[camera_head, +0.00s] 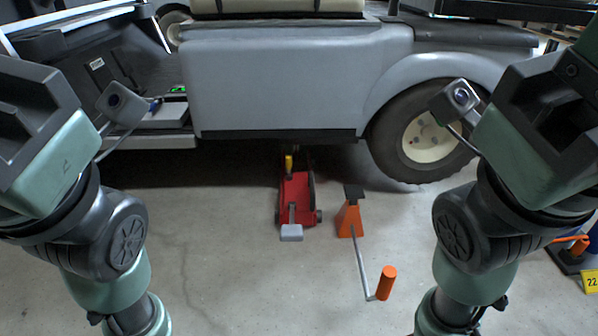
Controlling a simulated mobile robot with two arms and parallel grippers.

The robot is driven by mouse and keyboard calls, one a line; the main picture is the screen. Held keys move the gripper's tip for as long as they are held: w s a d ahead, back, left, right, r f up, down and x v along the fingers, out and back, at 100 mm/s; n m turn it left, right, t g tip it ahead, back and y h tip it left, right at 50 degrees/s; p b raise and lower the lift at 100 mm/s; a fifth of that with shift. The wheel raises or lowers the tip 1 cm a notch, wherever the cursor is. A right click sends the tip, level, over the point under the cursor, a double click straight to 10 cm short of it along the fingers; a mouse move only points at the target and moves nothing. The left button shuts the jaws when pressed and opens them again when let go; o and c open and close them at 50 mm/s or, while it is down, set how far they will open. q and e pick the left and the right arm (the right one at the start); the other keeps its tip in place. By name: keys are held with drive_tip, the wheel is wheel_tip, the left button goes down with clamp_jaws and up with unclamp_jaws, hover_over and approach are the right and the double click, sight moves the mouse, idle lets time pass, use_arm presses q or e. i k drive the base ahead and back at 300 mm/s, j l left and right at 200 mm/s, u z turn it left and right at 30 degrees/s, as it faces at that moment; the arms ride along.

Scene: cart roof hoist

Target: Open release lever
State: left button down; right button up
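A red floor jack (296,192) with a grey pedal (291,232) stands on the floor under the cart's side. Its far end, with a yellow part (289,163), reaches under the sill. To its right is an orange stand (350,217) with a dark top. I cannot tell which part is the release lever. My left gripper (28,112) and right gripper (560,110) are raised at the sides, away from these things; their fingertips are not clearly shown.
The grey cart body (280,80) spans the back, with a wheel (430,138) at right and an open footwell (105,75) at left. A yellow marker numbered 22 (590,281) lies at the right edge. The concrete floor (230,285) in front is clear.

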sight(289, 176)
drive_tip(key=i+j+z, duration=0.1)
drive_tip(key=i+z, duration=0.35)
drive_tip(key=i+j+z, duration=0.25)
drive_tip(key=i+z, duration=0.15)
